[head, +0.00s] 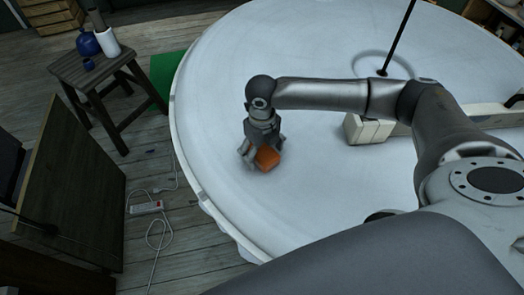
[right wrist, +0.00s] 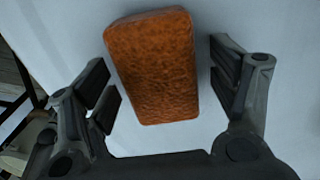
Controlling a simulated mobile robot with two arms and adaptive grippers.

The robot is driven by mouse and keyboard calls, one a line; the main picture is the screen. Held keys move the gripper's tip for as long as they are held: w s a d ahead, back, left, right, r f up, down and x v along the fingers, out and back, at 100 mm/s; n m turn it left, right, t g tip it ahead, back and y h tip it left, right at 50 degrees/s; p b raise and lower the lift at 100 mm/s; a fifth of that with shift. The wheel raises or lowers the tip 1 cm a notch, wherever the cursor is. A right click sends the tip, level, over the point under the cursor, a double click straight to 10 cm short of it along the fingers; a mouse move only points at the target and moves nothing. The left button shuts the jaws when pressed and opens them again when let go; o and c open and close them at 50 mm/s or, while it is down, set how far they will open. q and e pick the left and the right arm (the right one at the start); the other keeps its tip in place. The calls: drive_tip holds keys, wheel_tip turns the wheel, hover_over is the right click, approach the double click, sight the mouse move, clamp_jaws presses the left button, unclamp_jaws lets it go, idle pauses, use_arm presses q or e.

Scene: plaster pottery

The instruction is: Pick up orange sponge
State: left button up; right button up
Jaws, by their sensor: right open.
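The orange sponge (head: 267,158) lies on the big round white table (head: 310,210), left of its middle in the head view. In the right wrist view the sponge (right wrist: 152,66) is a rough orange block, slightly tilted in the picture. My right gripper (head: 262,160) is right over the sponge. Its fingers (right wrist: 168,84) are open, one on each side of the sponge, with a gap on both sides. The gap on the right looks a little wider near the lower end. My left gripper does not show.
A pale block (head: 368,130) lies on the table right of my gripper. A thin black rod (head: 399,40) stands behind it. On the floor at left are a stool (head: 95,75) with a blue jug (head: 88,43) and a power strip (head: 146,207). The tabletop around the sponge is clear.

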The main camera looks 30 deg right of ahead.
drive_tip(key=shift+c, duration=1.2)
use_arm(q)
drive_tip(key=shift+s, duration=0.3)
use_arm(e)
drive_tip(key=c, duration=0.7)
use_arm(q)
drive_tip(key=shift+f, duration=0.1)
use_arm(e)
drive_tip(key=shift+r+b, duration=0.45)
drive_tip(key=shift+r, duration=0.1)
use_arm(q)
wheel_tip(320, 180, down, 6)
drive_tip(key=b, duration=0.4)
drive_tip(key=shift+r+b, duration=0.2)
drive_tip(key=shift+b, duration=0.2)
use_arm(e)
drive_tip(key=s+d+r, duration=0.7)
drive_tip(key=d+r, duration=0.5)
drive_tip(key=shift+s, duration=0.2)
